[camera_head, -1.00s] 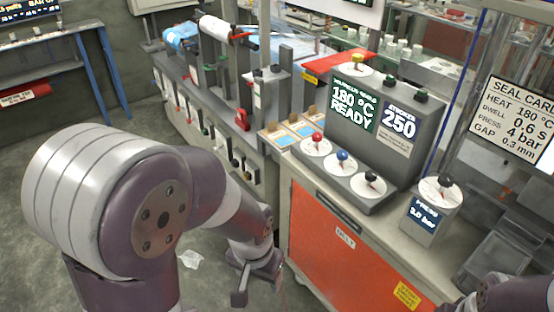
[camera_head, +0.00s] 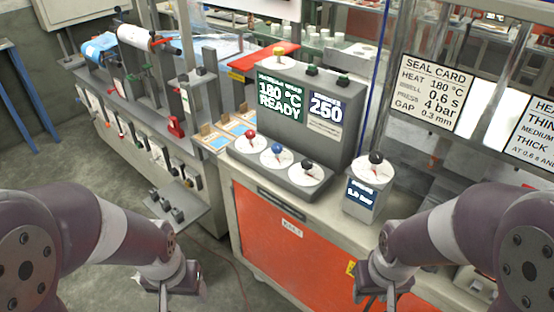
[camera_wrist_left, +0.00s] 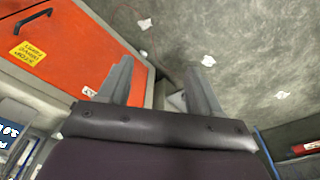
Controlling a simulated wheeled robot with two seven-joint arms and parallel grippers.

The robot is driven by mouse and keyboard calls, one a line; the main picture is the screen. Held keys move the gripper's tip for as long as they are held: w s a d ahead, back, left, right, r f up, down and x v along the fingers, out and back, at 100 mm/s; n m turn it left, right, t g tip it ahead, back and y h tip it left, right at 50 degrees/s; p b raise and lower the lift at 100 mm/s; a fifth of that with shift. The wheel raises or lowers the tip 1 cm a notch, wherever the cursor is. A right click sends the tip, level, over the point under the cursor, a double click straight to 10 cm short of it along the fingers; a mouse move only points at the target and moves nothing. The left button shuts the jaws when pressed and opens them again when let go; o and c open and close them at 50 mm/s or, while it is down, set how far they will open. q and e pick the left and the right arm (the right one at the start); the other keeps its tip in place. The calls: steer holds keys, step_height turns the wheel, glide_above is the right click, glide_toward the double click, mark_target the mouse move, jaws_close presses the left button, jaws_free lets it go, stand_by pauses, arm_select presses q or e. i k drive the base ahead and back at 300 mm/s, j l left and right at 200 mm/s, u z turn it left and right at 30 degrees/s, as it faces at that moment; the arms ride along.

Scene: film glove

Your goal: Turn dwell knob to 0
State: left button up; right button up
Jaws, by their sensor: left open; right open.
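The grey control console (camera_head: 333,148) stands on the orange-fronted cabinet, showing "180 °C READY" and "250". On its sloped lower front are three white dials with a red knob (camera_head: 250,134), a blue knob (camera_head: 277,149) and a black knob (camera_head: 307,165). Their labels are too small to read, so I cannot tell which is the dwell knob. My left gripper (camera_head: 172,284) is low, in front of and left of the cabinet. In the left wrist view the left gripper (camera_wrist_left: 161,88) is open and empty. My right gripper (camera_head: 385,290) is open in front of the cabinet, below the dials.
A separate pressure box (camera_head: 361,196) with a black knob stands right of the console. The seal card (camera_head: 432,92) reads dwell 0.6 s. The orange cabinet (camera_head: 280,236) has a dark handle. A machine bench (camera_head: 150,120) runs along the left. Floor is open at lower left.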

mark_target(276, 148)
steer(key=i+j+z, duration=0.45)
steer(key=i+j, duration=0.7)
steer(key=j, duration=0.1)
